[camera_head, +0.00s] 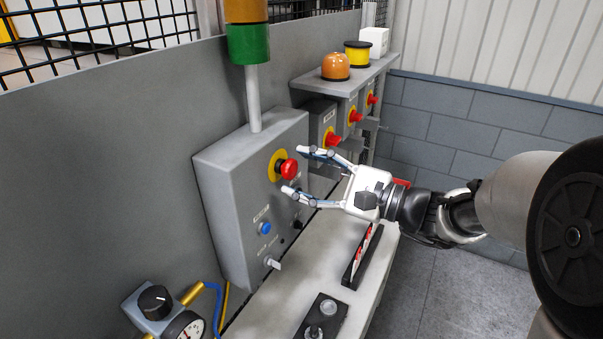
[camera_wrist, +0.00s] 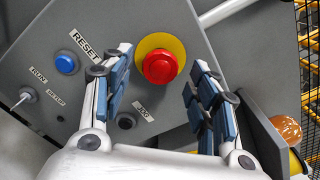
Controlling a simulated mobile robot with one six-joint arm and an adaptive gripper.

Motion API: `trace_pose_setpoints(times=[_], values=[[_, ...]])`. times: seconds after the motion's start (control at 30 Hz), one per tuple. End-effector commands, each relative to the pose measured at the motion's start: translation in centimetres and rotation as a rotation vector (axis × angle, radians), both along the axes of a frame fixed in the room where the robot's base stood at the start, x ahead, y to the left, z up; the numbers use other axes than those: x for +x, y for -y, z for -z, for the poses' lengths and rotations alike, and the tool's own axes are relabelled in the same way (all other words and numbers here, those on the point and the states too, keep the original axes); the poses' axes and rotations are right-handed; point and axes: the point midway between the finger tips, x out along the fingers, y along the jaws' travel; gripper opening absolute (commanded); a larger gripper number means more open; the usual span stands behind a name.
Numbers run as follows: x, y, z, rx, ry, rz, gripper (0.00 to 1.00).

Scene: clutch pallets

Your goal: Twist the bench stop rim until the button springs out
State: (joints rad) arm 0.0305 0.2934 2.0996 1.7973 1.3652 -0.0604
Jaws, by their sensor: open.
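The bench stop is a red mushroom button (camera_head: 289,169) on a yellow disc (camera_head: 275,165), on the front of a grey control box (camera_head: 225,185). It also shows in the wrist view as a red button (camera_wrist: 160,67) on its yellow disc (camera_wrist: 174,42). My gripper (camera_head: 297,172) is open, with its fingers pointing at the box. In the wrist view my gripper (camera_wrist: 158,88) has one finger left of the button and the other right of it. The button lies between and ahead of the fingertips; I see no contact.
A blue button (camera_head: 264,228), a black jog button (camera_wrist: 126,121) and a selector switch (camera_wrist: 24,97) sit on the same box. More red stop buttons (camera_head: 331,139) line boxes farther back. A stack light (camera_head: 249,43) rises above. The bench (camera_head: 300,260) holds a black rack (camera_head: 361,257).

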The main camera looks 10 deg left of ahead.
Motion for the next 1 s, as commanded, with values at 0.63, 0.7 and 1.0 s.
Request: trace_pose_setpoints(times=[0.63, 0.7, 1.0], values=[[0.35, -1.02, 0.01, 0.000, 0.000, 0.000, 0.41], [0.35, -1.02, -0.01, 0.000, 0.000, 0.000, 0.36], [0.34, -1.02, 0.00, 0.000, 0.000, 0.000, 0.16]])
